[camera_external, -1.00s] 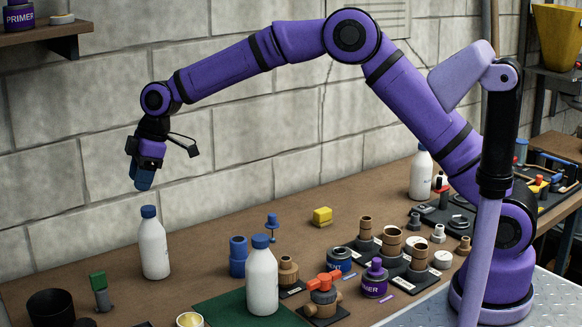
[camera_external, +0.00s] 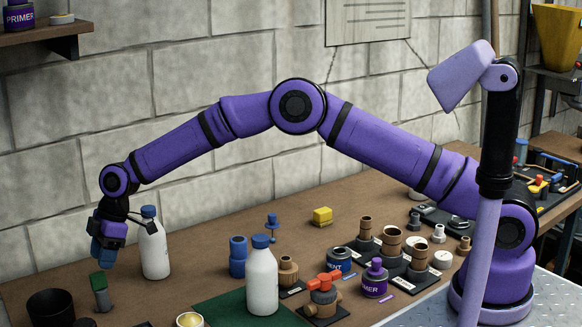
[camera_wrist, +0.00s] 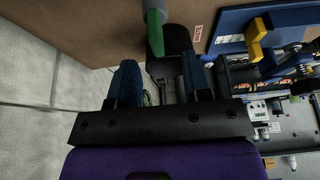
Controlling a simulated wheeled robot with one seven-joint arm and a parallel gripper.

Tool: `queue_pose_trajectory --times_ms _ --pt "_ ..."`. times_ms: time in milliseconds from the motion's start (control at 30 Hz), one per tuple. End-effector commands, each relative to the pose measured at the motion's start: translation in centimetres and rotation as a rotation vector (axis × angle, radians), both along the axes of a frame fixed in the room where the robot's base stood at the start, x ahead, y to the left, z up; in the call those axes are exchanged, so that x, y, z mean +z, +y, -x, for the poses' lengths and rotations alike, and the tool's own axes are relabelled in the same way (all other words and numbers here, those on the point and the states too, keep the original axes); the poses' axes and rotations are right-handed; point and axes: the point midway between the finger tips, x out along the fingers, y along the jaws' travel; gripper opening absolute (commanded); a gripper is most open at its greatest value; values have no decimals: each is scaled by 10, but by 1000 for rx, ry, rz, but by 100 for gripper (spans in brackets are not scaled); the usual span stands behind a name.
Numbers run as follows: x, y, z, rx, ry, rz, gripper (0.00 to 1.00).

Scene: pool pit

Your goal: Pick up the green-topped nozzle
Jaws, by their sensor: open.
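The green-topped nozzle (camera_external: 99,290) stands upright on the bench at the lower left of the outside view, with a green top and a grey body. My gripper (camera_external: 104,260) is just above it, pointing down, its blue fingers apart and empty. In the wrist view the two blue fingers (camera_wrist: 158,72) are spread, and the nozzle's green top (camera_wrist: 154,28) shows beyond them, roughly in line with the gap. The nozzle is apart from the fingers in the outside view.
A black cup (camera_external: 51,308) stands just left of the nozzle. A white bottle with a blue cap (camera_external: 154,250) stands close behind and right of my gripper. Another white bottle (camera_external: 262,283) stands on a green mat (camera_external: 219,307). The block wall is behind.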

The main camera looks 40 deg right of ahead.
Motion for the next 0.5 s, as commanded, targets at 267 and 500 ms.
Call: queue_pose_trajectory --times_ms 267,500 --pt "-28 14 -3 -1 1 0 45" --pt "-47 23 -3 0 -1 -1 45"
